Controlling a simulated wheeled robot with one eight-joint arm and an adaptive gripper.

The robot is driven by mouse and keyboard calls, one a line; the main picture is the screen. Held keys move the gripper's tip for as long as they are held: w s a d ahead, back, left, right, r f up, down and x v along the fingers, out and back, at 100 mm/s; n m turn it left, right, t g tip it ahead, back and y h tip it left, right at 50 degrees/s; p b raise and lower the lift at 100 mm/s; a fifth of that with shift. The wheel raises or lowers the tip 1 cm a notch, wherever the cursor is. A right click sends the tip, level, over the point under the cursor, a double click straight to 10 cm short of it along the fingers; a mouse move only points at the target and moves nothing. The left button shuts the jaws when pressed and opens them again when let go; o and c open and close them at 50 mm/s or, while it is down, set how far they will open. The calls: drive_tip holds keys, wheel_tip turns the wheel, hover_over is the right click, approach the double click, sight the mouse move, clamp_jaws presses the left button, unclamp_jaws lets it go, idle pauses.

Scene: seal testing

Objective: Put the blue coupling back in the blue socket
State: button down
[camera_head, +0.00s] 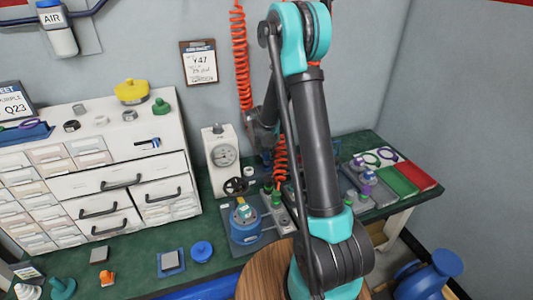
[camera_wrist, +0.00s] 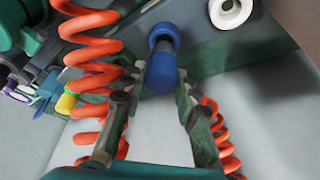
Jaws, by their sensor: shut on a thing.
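My gripper (camera_wrist: 163,88) is shut on the blue coupling (camera_wrist: 160,75), which sits between its two fingers in the wrist view. A blue ring with a dark opening (camera_wrist: 164,34), which looks like the blue socket, lies in line just beyond the coupling. I cannot tell whether the two touch or how far the coupling is in. In the head view my gripper (camera_head: 265,142) is small and partly hidden by my arm, above the back of the green bench. A dark blue piece (camera_head: 267,157) shows just below it.
A red coiled hose (camera_wrist: 92,75) hangs close beside my gripper, with more coil on its other side. A white round fitting (camera_wrist: 231,10) is at the wrist view's top. A gauge box (camera_head: 221,160) and a blue cylinder fixture (camera_head: 245,224) stand nearby on the bench.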

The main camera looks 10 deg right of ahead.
drive_tip(key=shift+f, duration=0.95)
drive_tip(key=c, duration=1.1)
unclamp_jaws()
drive_tip(key=shift+o, duration=0.2)
drive_tip(key=v, duration=1.2)
drive_tip(key=shift+f, duration=0.1)
drive_tip(key=s+d+n+y, duration=0.1)
drive_tip(key=s+d+n, duration=0.2)
drive_tip(key=s, duration=1.1)
drive_tip(key=s+d+n+y, duration=0.1)
drive_tip(key=s+d+n, duration=0.2)
drive_tip(key=s, duration=1.2)
drive_tip(key=shift+s+d+f+n+t, duration=0.2)
drive_tip(key=shift+d+f+n+t, duration=0.1)
drive_tip(key=shift+f+n, duration=0.1)
